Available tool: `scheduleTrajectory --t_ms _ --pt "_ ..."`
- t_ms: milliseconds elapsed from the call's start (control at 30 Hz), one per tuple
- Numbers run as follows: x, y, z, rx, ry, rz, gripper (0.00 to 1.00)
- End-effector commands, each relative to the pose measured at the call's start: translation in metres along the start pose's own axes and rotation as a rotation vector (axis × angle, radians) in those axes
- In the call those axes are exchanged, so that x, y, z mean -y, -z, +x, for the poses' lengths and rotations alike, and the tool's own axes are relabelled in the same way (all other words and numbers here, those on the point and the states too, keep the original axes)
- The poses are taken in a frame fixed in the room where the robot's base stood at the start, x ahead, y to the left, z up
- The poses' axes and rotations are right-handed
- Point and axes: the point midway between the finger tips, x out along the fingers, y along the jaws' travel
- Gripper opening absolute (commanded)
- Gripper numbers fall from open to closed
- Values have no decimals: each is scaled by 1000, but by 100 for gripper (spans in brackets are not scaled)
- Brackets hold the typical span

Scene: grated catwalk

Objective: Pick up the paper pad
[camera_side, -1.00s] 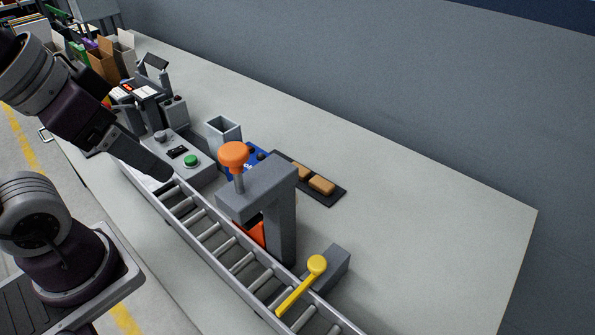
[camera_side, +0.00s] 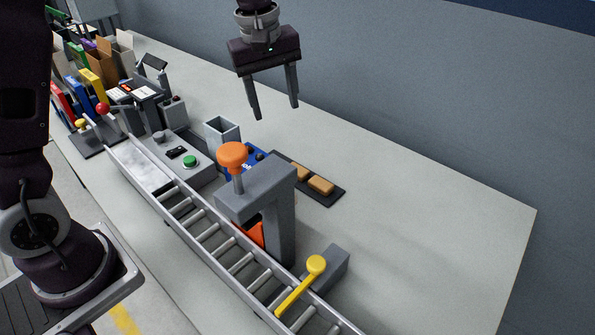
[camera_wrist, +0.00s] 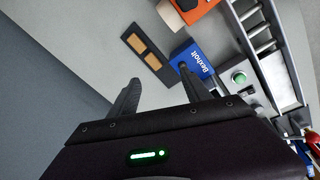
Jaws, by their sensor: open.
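I cannot pick out a paper pad for certain in either view. My gripper (camera_side: 276,111) is open and empty, raised above the back part of the table. A black tray (camera_side: 335,193) with two tan blocks (camera_side: 321,186) lies on the table below and to the right of my gripper; the tray also shows in the wrist view (camera_wrist: 150,61). A blue box with white lettering (camera_wrist: 191,61) lies beside it, partly hidden behind the orange-knobbed press in the side view.
The press (camera_side: 270,185) stands over a roller conveyor (camera_side: 215,238). A yellow lever (camera_side: 301,285) is at the conveyor's near end. A grey open bin (camera_side: 222,131) and a green-button panel (camera_side: 189,161) stand left of the press. The table's right side is clear.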

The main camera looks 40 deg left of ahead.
Motion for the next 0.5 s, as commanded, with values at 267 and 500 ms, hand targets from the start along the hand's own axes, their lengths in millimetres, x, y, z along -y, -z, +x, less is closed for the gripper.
scheduleTrajectory --t_ms 267,500 --pt "-46 37 142 31 146 -448 56" --pt "-43 35 175 32 161 -493 56"
